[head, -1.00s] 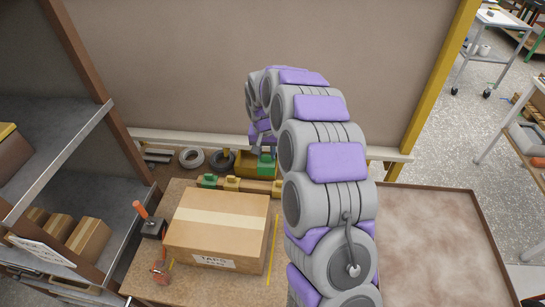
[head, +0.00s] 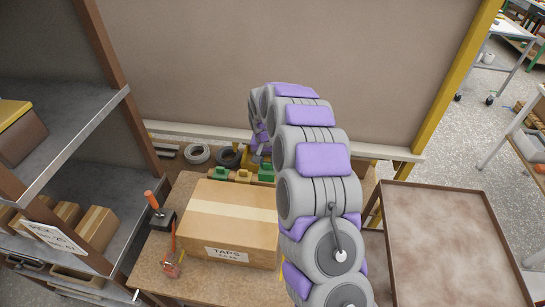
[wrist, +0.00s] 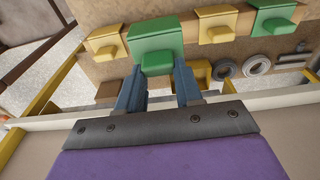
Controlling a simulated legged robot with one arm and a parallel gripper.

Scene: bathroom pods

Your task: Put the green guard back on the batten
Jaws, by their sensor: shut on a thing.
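The green guard (wrist: 155,45) is between the two fingers of my gripper (wrist: 157,68), which is shut on it. The batten (wrist: 243,22) is a tan wooden strip. It carries a yellow guard (wrist: 105,42) to the left of the held guard, a yellow guard (wrist: 216,25) to the right, and another green guard (wrist: 272,17) farther right. The held guard is in line with the gap between the yellow ones; I cannot tell whether it touches the batten. In the head view the held guard (head: 266,172) shows by the batten (head: 232,177), partly behind my arm.
A cardboard box (head: 230,225) labelled TAPS stands on the bench in front of the batten. An orange-handled tool (head: 153,200) is left of it. Rolls of tape (head: 197,154) lie behind. Shelves (head: 70,150) are at left, and a brown-rimmed tray table (head: 440,235) is at right.

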